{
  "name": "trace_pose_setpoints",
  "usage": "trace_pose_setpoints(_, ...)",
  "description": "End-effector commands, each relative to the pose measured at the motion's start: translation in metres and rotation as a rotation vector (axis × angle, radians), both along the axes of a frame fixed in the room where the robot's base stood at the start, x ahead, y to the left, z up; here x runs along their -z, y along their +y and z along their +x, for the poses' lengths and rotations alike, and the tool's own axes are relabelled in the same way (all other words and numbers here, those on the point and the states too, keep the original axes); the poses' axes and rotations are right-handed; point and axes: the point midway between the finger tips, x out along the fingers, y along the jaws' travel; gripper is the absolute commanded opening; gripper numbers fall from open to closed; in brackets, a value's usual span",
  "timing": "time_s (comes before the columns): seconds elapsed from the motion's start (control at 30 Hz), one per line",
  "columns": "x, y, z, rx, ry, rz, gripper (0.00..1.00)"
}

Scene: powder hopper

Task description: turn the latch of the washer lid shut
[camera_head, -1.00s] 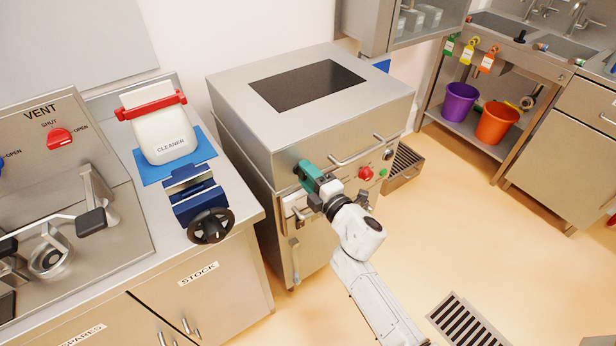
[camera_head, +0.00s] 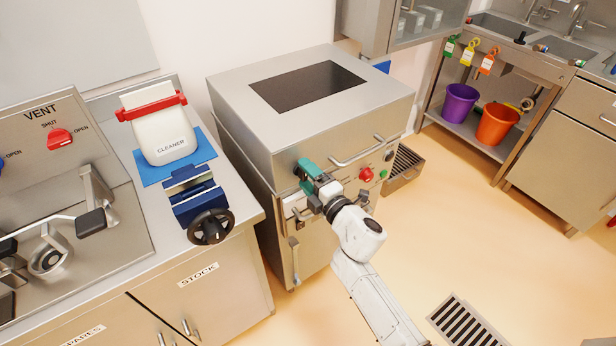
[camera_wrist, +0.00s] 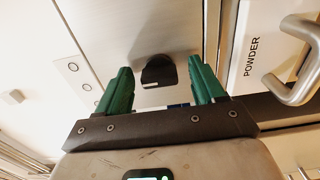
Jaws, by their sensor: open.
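The washer (camera_head: 240,115) is the steel cabinet in the middle of the head view, its flat lid (camera_head: 385,97) down, with a dark window on top. My gripper (camera_head: 306,168) is at the left part of its front, just below the lid edge. In the wrist view my gripper (camera_wrist: 160,68) has its two green fingers spread with nothing held. A dark rounded latch knob (camera_wrist: 158,72) on a steel plate shows in the gap between the fingertips. I cannot tell how far it is from them. In the head view my gripper hides this spot.
A steel bar handle (camera_wrist: 295,80) beside a POWDER label (camera_wrist: 251,57) is right of the fingers in the wrist view. On the washer front are a lid handle (camera_head: 357,153) and a red knob (camera_head: 366,174). A counter with a handwheel (camera_head: 211,226) stands left.

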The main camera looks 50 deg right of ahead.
Motion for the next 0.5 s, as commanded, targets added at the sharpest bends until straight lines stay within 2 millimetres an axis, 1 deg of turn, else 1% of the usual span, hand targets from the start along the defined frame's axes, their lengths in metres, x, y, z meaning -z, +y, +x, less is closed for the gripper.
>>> trace_pose_setpoints(0.17,-0.001,0.000,0.000,0.001,-0.001,0.000,0.68)
trace_pose_setpoints(0.27,0.000,0.001,-0.004,0.001,0.000,0.000,0.68)
trace_pose_setpoints(0.37,0.001,0.003,-0.013,0.000,0.000,0.000,0.68)
trace_pose_setpoints(0.5,0.003,0.010,-0.036,0.000,0.001,0.000,0.68)
